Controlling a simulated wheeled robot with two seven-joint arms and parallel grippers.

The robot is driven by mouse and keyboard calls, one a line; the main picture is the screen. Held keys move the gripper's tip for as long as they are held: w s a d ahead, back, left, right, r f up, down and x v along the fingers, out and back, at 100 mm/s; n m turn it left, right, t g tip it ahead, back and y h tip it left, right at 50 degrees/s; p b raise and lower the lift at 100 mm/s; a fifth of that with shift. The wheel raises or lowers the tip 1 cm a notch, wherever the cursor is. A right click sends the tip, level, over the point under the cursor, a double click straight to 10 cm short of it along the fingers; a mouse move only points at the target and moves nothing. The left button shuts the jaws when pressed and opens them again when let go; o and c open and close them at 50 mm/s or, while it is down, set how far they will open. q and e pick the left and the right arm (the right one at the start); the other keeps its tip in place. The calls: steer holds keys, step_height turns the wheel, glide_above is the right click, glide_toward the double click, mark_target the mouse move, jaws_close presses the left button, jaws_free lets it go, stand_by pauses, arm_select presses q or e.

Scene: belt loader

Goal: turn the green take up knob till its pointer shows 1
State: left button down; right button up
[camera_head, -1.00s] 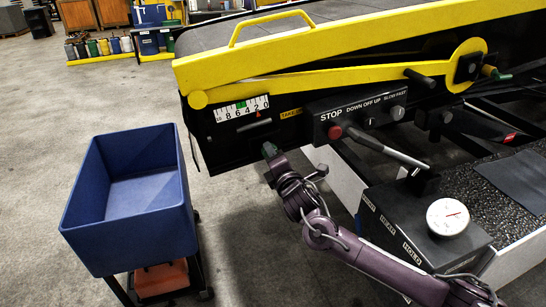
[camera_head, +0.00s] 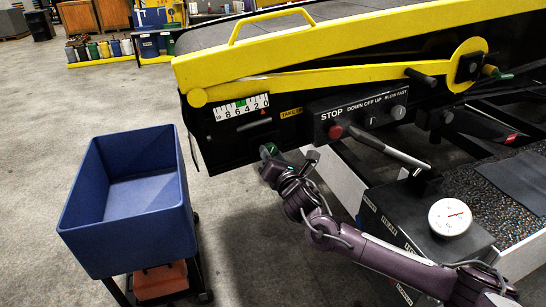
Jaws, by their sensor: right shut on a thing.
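The green take up knob (camera_head: 268,149) sits under the lower edge of the belt frame, below the TAKE-UP label, and is mostly hidden by my right gripper (camera_head: 269,157). My right gripper is shut on the knob, its arm coming in from the lower right. The white take up scale (camera_head: 241,107) above it carries the numbers 8, 6, 4, 2, 0 and a green band around the middle. My left gripper is not in view.
A control box (camera_head: 357,115) with a red STOP button and switches is right of the scale. A lever (camera_head: 390,149) and a round white dial (camera_head: 450,217) stand further right.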

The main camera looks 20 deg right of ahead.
steer(key=shift+f, duration=0.1)
stand_by(0.3)
steer(key=o, duration=1)
steer(key=shift+c, duration=0.2)
steer(key=s+b, duration=0.1)
steer(key=s, duration=0.6)
steer(key=shift+s+d+b, duration=0.15)
steer(key=shift+s+b, duration=0.25)
